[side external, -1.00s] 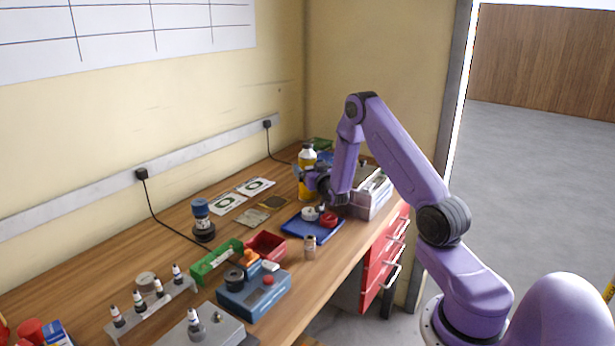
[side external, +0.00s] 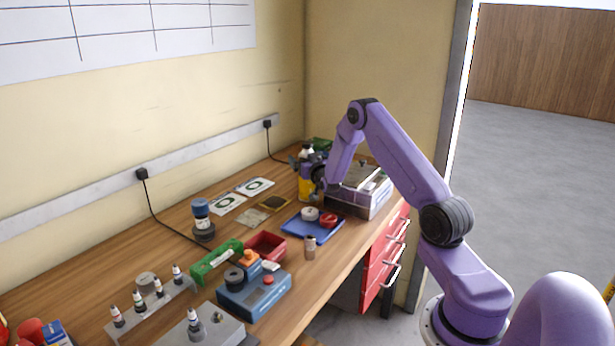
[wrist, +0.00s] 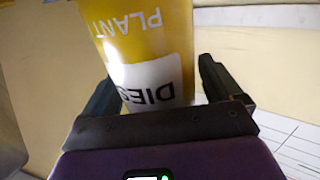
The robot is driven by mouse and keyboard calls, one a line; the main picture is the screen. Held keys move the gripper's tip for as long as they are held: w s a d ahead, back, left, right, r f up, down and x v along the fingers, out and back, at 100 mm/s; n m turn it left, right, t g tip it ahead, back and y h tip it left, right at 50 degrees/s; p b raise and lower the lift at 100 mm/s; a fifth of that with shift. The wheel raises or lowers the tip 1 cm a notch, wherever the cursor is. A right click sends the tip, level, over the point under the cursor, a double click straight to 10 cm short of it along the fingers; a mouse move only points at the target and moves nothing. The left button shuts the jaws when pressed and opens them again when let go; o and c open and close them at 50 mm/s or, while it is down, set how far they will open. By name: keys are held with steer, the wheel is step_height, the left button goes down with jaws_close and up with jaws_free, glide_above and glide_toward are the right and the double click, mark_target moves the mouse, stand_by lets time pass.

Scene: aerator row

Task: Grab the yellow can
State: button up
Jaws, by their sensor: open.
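The yellow can (side external: 305,188) stands upright at the far end of the workbench, partly hidden behind my gripper in the side view. In the wrist view the yellow can (wrist: 150,45) fills the upper middle, with upside-down lettering on yellow and white bands. My gripper (side external: 312,170) is at the can, and my upper arm reaches over from the right. In the wrist view my gripper (wrist: 160,90) is open, with one dark finger on each side of the can. I cannot tell whether the fingers touch it.
A grey box (side external: 365,200) stands right beside the can. A blue tray (side external: 295,232) with a white and a red ring lies nearer. A red bin (side external: 265,250) and a green holder (side external: 205,266) are further left. The wall is close behind the can.

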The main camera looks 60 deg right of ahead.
steer(key=c, duration=1.5)
